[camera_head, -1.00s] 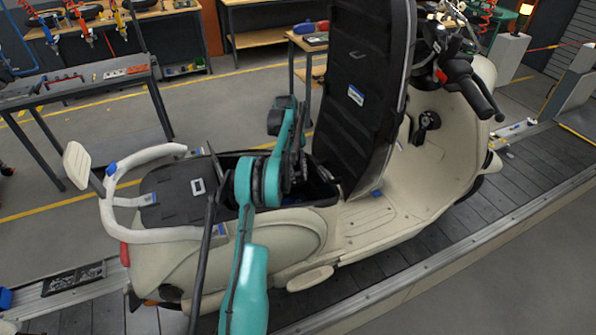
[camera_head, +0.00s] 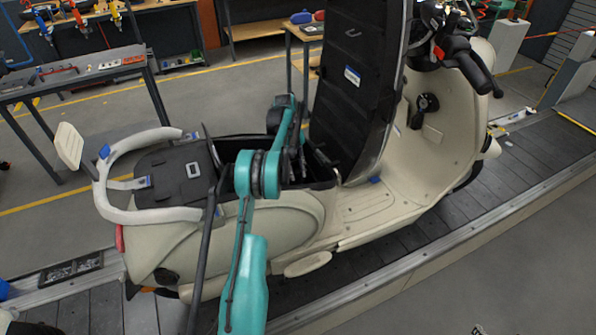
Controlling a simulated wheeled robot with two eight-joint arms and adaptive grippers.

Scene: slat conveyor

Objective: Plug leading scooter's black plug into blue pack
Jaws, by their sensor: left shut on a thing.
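The cream scooter (camera_head: 270,220) stands on the slat conveyor with its black seat (camera_head: 350,90) raised. The open compartment (camera_head: 225,148) under the seat is partly hidden behind my teal left arm. My left gripper (camera_head: 299,168) reaches down into the front part of this compartment, close to the raised seat's lower end. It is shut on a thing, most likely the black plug. The plug and the fingertips are largely hidden by the arm and the compartment wall. The blue pack cannot be made out inside. My right gripper is not in view.
The raised seat stands close to the right of my left gripper. A white rear rail (camera_head: 150,213) curves around the tail at left. The slat conveyor (camera_head: 500,190) runs beneath the scooter. Workbenches (camera_head: 75,75) stand behind, with clear floor between.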

